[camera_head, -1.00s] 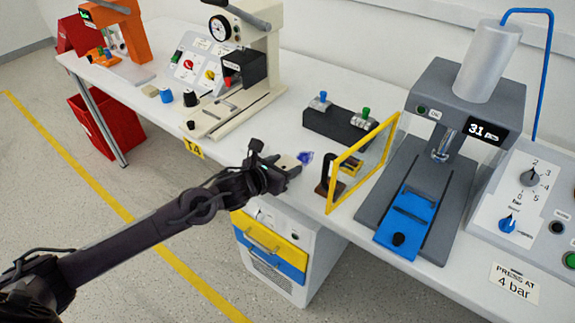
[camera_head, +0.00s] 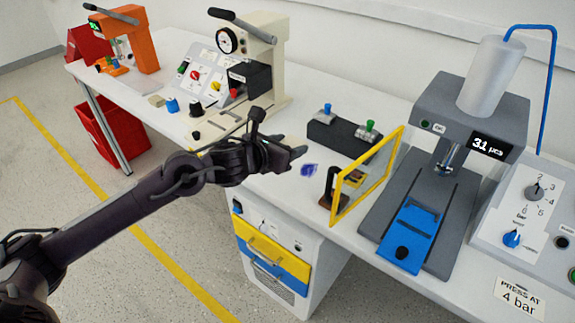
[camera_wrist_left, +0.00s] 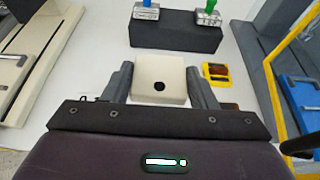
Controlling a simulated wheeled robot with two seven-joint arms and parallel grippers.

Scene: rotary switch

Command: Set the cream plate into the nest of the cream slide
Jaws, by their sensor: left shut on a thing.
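My left gripper (camera_head: 294,150) is shut on the cream plate (camera_wrist_left: 160,72). In the left wrist view the plate is a pale block with a dark round hole, held between the two fingers; in the head view the gripper mostly hides it. The gripper is over the white bench, to the right of the cream press (camera_head: 262,62). The cream slide (camera_head: 218,124) lies at the foot of that press, with a dark knob at its front end; my arm partly covers this area and the nest is not clear. My right gripper is not in view.
A black block (camera_head: 340,138) with a blue-topped and a green-topped part stands behind the gripper. A yellow-framed clear guard (camera_head: 338,207) stands upright to the right, before the grey press (camera_head: 440,105) with its blue slide (camera_head: 411,232). A blue mark (camera_head: 309,170) lies near the gripper.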

